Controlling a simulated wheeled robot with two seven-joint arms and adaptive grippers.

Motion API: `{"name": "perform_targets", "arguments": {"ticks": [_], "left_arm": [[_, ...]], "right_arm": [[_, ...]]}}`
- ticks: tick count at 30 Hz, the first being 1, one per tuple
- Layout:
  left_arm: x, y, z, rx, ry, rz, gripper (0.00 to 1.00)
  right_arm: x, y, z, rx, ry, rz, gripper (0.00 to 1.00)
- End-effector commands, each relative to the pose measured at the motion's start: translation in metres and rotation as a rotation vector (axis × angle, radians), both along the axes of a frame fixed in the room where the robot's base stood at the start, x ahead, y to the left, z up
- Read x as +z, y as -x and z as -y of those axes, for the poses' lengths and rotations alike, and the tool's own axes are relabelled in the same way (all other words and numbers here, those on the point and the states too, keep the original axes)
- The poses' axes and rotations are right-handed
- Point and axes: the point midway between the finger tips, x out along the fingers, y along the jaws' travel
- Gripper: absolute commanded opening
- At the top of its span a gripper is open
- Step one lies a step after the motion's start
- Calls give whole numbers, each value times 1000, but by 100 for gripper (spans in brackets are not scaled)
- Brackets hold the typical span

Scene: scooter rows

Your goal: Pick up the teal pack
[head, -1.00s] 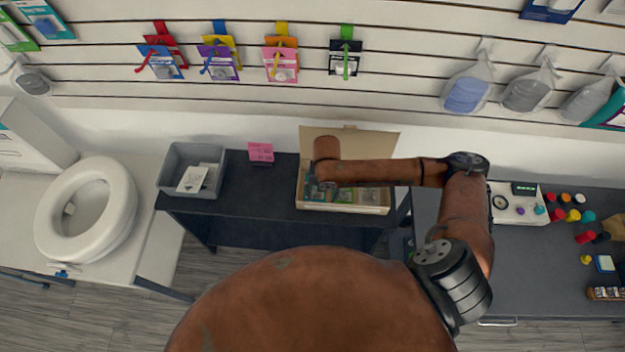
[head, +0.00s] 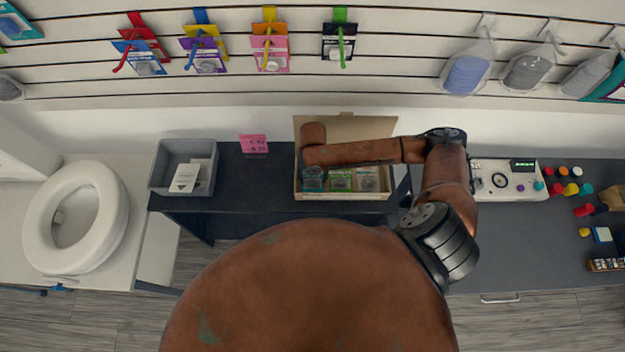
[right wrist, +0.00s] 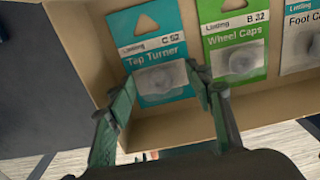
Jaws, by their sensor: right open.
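The teal pack (right wrist: 150,25), labelled "Tap Turner" C 52, lies in the open cardboard box (head: 345,196) at its left end. In the head view the teal pack (head: 312,184) is partly covered by my right wrist and gripper. My right gripper (right wrist: 162,82) is open, with its two fingertips on either side of the lower part of the teal pack in the right wrist view. Nothing is held between them. I cannot tell whether the fingertips touch the pack. My left gripper is not in view.
A grey bin (head: 155,170) and a pink sign (head: 253,144) stand to the left on the dark table.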

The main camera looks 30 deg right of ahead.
Motion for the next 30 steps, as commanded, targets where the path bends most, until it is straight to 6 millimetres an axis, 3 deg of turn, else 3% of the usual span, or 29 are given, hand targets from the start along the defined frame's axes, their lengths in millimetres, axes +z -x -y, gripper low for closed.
{"name": "perform_targets", "arguments": {"ticks": [8,23,30], "left_arm": [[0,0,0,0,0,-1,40],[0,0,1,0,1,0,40],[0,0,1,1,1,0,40]], "right_arm": [[-3,-1,-1,3,-1,1,48],[-3,-1,-2,4,-1,1,14],[-1,-1,-2,4,-1,2,14]]}}
